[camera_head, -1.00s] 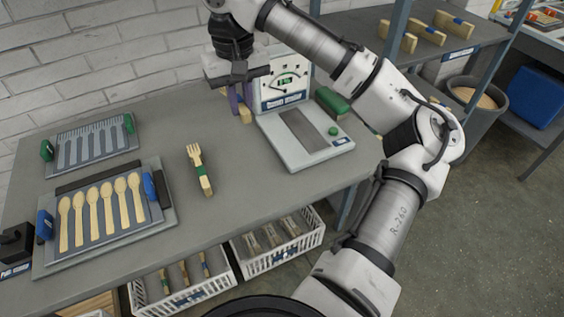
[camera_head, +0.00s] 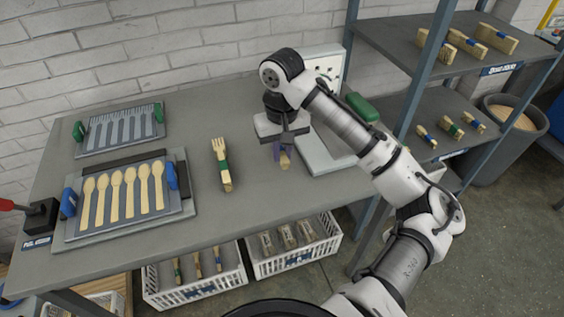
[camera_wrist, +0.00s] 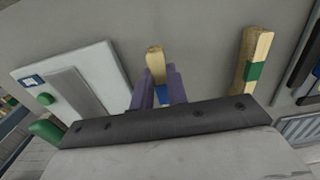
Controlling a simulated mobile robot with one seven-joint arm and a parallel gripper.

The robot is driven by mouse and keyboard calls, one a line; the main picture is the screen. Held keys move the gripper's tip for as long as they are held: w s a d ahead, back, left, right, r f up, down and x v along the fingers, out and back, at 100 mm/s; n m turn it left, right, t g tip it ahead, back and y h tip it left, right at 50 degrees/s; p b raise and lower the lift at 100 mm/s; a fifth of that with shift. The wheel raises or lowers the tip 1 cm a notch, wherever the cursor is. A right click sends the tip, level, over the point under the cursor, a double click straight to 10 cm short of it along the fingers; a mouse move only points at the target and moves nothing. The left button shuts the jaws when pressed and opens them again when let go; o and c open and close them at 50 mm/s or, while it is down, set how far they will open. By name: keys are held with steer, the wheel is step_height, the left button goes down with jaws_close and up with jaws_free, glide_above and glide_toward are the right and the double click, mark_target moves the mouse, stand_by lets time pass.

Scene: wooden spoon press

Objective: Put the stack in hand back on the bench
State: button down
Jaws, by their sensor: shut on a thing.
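My gripper (camera_head: 281,152) is shut on a small wooden stack (camera_head: 285,160), over the bench (camera_head: 250,205) between the banded fork stack and the white device. In the wrist view the held stack (camera_wrist: 155,62) shows as pale wood with a bit of blue band between my purple fingers (camera_wrist: 158,88). Its rear part is hidden by the gripper. In the head view I cannot tell whether the stack touches the bench. A wooden fork stack with a green band (camera_head: 222,166) lies on the bench to the left; it also shows in the wrist view (camera_wrist: 254,62).
A white device with a flat plate (camera_head: 322,152) and a green handle (camera_head: 361,106) stands right of the gripper. A spoon tray (camera_head: 124,225) and a fork-shaped mould (camera_head: 119,130) lie left. Bare bench lies in front of the gripper. Crates (camera_head: 195,287) stand below.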

mark_target(282, 173)
steer(key=shift+f, duration=2.2)
steer(key=c, duration=1.4)
jaws_free()
steer(key=shift+f, duration=0.1)
step_height(282, 173, up, 12)
steer(key=shift+r, duration=0.15)
